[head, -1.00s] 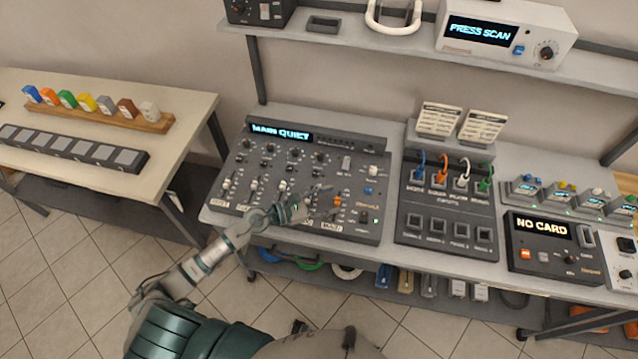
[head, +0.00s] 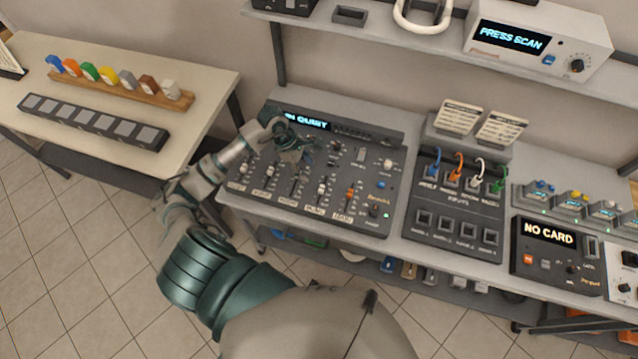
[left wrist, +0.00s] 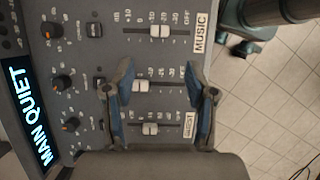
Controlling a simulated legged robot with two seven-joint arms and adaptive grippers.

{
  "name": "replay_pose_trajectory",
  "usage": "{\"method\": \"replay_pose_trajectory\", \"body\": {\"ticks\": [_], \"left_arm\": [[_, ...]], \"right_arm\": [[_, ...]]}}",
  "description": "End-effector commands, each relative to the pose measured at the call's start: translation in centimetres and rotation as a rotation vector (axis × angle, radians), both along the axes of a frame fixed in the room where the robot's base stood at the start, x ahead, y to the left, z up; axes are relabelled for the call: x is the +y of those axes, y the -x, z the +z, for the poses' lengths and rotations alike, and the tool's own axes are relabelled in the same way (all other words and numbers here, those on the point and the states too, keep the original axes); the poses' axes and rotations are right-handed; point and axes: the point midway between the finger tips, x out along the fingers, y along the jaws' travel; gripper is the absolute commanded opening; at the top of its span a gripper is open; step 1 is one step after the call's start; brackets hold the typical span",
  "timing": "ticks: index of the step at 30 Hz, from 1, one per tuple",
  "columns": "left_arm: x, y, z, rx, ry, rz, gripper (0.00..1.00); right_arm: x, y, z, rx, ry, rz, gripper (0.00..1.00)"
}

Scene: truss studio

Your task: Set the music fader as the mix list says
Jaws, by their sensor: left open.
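The mixing desk (head: 345,225) has a lit display reading "MAIN QUIET" (left wrist: 30,115). In the left wrist view, the music fader (left wrist: 160,31) sits above my fingertips, beside its MUSIC label (left wrist: 200,33). Its cap stands about mid-slot, near the -10 and -20 marks. My left gripper (left wrist: 160,66) is open and empty over the desk. Two other faders, the upper one (left wrist: 142,86) and the lower one (left wrist: 150,129), show between its fingers. In the head view the left gripper (head: 300,152) covers some knobs.
A patch panel (head: 455,230) with coloured plugs is right of the desk, then a unit reading "NO CARD" (head: 545,235). A shelf (head: 400,38) overhangs the back. A side table (head: 100,185) at left holds coloured blocks.

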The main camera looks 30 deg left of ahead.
Motion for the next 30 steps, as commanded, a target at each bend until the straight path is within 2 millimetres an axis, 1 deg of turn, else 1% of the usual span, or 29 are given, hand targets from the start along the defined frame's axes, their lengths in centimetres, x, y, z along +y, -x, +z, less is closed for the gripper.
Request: {"method": "replay_pose_trajectory", "body": {"ticks": [3, 6, 9, 12, 15, 18, 26, 27, 29, 30], "left_arm": [[-1.2, -0.2, -2.7, 0.005, 0.005, 0.001, 0.56], [-2.1, -0.4, -4.8, 0.004, 0.004, 0.000, 0.56], [-2.8, -0.6, -6.7, 0.002, 0.004, 0.001, 0.56], [-3.4, -0.7, -8.1, 0.001, 0.003, 0.001, 0.56], [-3.8, -0.9, -9.1, 0.000, 0.002, 0.000, 0.56], [-4.0, -0.9, -9.6, 0.000, 0.000, -0.001, 0.56], [-3.9, -0.9, -9.9, -0.001, 0.000, -0.001, 0.56], [-3.9, -0.9, -9.8, -0.002, 0.001, -0.001, 0.54], [-3.9, -0.9, -9.8, -0.002, 0.001, -0.001, 0.39], [-3.9, -0.9, -9.8, -0.002, 0.001, -0.001, 0.29]], "right_arm": [[0.1, 0.0, 0.6, 0.000, 0.000, -0.001, 0.44], [0.1, 0.0, 0.9, -0.001, 0.000, -0.001, 0.44], [0.1, -0.1, 1.1, -0.001, 0.000, -0.002, 0.44], [0.1, -0.1, 1.3, -0.001, 0.000, -0.002, 0.44], [0.2, -0.1, 1.4, -0.001, -0.001, -0.002, 0.44], [0.2, -0.1, 1.4, -0.001, -0.001, -0.002, 0.44], [0.2, -0.1, 1.4, -0.001, -0.002, -0.002, 0.44], [0.2, -0.1, 1.4, -0.001, -0.001, -0.002, 0.44], [0.2, -0.1, 1.4, -0.002, -0.002, -0.002, 0.44], [0.2, -0.1, 1.4, -0.002, -0.002, -0.002, 0.44]]}}
